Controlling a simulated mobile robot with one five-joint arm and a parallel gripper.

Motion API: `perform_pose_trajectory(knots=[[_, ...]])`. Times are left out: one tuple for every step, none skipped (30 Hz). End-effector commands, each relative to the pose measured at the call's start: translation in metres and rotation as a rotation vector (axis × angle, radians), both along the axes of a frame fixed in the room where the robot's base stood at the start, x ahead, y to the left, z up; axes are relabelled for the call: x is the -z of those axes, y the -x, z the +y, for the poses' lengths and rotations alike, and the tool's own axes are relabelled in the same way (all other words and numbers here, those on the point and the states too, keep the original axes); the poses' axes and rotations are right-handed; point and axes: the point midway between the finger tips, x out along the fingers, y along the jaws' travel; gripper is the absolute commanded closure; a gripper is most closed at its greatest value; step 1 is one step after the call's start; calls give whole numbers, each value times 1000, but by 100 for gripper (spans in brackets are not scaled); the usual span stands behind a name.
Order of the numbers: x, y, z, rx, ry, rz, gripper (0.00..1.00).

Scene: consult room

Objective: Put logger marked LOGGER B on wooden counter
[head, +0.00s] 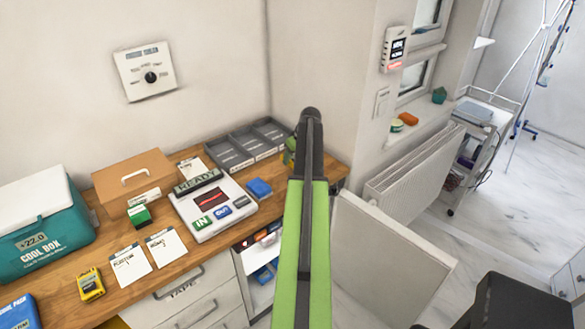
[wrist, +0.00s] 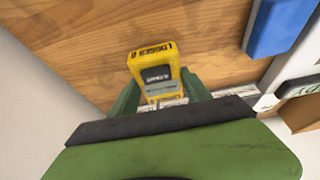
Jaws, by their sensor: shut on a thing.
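My gripper (wrist: 160,94) is shut on a yellow logger (wrist: 154,64) in the wrist view. The logger's top edge reads LOGGER; the letter after it is too small to be sure of. It has a dark display and a grey lower band. The wooden counter (wrist: 70,40) lies behind it; I cannot tell whether the logger touches it. In the head view my arm hides most of my gripper (head: 290,150), over the counter's right part (head: 334,172). A second yellow logger-like device (head: 90,285) lies at the counter's front left.
A blue block (head: 259,188) lies near my gripper, beside a white READY panel (head: 214,208). Grey trays (head: 240,146) stand against the back wall. A cool box (head: 45,245), brown box (head: 130,180) and cards (head: 130,264) fill the left. An open door panel (head: 385,260) stands below right.

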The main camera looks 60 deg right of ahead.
Motion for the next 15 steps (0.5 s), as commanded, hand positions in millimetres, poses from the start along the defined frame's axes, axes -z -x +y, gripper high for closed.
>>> perform_pose_trajectory(knots=[[5, 0, 0, 0, 0, 0, 92], [10, 0, 0, 0, 0, 0, 92], [17, 0, 0, 0, 0, 0, 92], [23, 0, 0, 0, 0, 0, 92], [29, 0, 0, 0, 0, 0, 92], [36, 0, 0, 0, 0, 0, 92], [41, 0, 0, 0, 0, 0, 92], [43, 0, 0, 0, 0, 0, 92], [44, 0, 0, -1, 0, 0, 92], [43, 0, 0, -1, 0, 0, 92], [41, 0, 0, -1, 0, 0, 92], [39, 0, 0, -1, 0, 0, 92], [39, 0, 0, -1, 0, 0, 92], [39, 0, 0, -1, 0, 0, 92], [39, 0, 0, -1, 0, 0, 92]])
